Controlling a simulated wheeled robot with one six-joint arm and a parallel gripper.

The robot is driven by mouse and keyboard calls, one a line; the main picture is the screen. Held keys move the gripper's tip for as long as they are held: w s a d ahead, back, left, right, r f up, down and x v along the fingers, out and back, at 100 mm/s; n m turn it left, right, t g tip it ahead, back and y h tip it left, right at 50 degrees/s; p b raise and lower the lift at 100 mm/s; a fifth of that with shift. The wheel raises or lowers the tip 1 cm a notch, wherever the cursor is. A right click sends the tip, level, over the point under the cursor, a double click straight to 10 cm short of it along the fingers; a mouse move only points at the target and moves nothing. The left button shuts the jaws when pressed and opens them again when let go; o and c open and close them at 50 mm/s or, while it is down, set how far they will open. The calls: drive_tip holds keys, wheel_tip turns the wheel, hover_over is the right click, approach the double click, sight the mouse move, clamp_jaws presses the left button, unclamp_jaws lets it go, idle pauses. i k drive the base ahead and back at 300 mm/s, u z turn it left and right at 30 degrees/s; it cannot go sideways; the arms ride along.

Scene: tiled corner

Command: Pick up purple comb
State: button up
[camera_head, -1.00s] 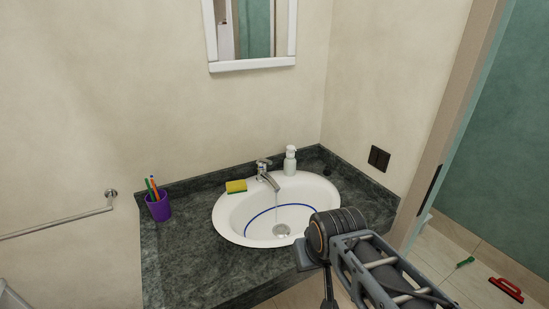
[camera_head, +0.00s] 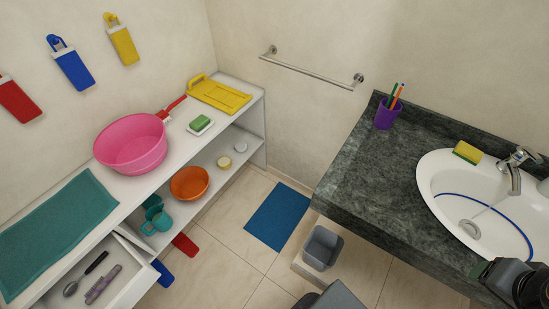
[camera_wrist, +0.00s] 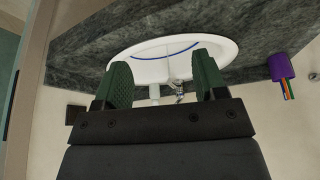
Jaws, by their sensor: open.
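A long purple thing (camera_head: 103,285), which looks like the comb, lies in an open drawer (camera_head: 128,292) at the lower left of the head view. A dark-handled spoon (camera_head: 85,274) lies beside it in the drawer. My gripper (camera_wrist: 162,66) shows in the wrist view with its two green fingers spread wide and nothing between them. It faces the sink, far from the drawer.
A white shelf unit holds a pink pan (camera_head: 132,146), a teal towel (camera_head: 52,232), a yellow board (camera_head: 219,94) and an orange bowl (camera_head: 189,183). The dark counter (camera_head: 362,200) with the sink (camera_head: 440,176) stands at right.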

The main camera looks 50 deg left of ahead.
sight(92, 297)
drive_tip(key=u, duration=3.85)
drive_tip(key=i, duration=1.15)
drive_tip(key=u, duration=1.1)
